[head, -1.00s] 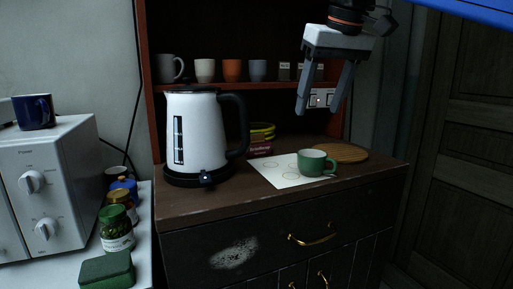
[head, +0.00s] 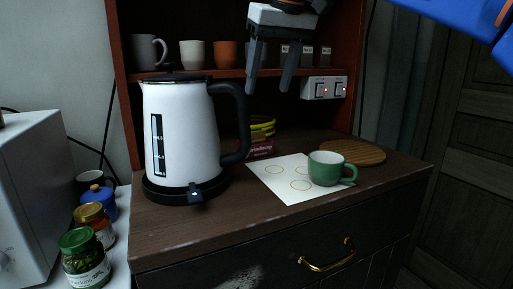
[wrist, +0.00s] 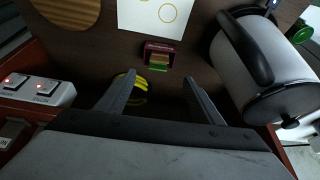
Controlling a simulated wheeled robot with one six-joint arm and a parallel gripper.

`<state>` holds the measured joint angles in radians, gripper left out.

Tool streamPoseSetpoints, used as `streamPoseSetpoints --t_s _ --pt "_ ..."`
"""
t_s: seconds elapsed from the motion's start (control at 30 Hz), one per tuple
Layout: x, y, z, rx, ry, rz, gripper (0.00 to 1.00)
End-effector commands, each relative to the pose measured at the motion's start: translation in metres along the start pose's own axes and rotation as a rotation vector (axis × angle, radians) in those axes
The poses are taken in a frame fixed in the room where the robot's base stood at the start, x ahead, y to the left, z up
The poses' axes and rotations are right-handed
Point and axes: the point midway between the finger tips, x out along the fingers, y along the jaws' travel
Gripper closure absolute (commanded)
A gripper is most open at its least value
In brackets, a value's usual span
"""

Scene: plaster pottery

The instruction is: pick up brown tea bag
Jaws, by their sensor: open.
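A small dark red box (head: 259,147) stands at the back of the brown counter, right of the kettle. In the wrist view the box (wrist: 159,46) shows brownish and green strips inside, which look like tea bags. The brownish strip (wrist: 160,56) may be the brown tea bag, but it is too small to be sure. In the head view the tea bags cannot be made out. My gripper (head: 268,88) is open and empty, high above the box in front of the shelf. In the wrist view the box lies just beyond the gap between the open fingers (wrist: 158,78).
A white kettle (head: 185,130) stands close on the left. A yellow item (head: 263,122) sits behind the box. A green cup (head: 326,170) stands on a white sheet (head: 278,185), with a round wooden board (head: 352,152) behind. Cups and small boxes line the shelf (head: 170,75) above.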

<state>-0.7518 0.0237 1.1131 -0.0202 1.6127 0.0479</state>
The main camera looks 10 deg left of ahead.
Motion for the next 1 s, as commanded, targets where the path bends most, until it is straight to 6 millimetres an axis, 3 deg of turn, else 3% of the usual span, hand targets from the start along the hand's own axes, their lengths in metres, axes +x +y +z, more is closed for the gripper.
streamPoseSetpoints --t_s 0.4,0.67,1.0 --pt "0.070 0.000 0.000 0.000 -0.001 0.000 0.39" --pt "0.086 0.000 0.000 0.000 0.000 0.000 0.39" --pt "0.129 0.001 0.000 0.000 -0.002 0.000 0.39"
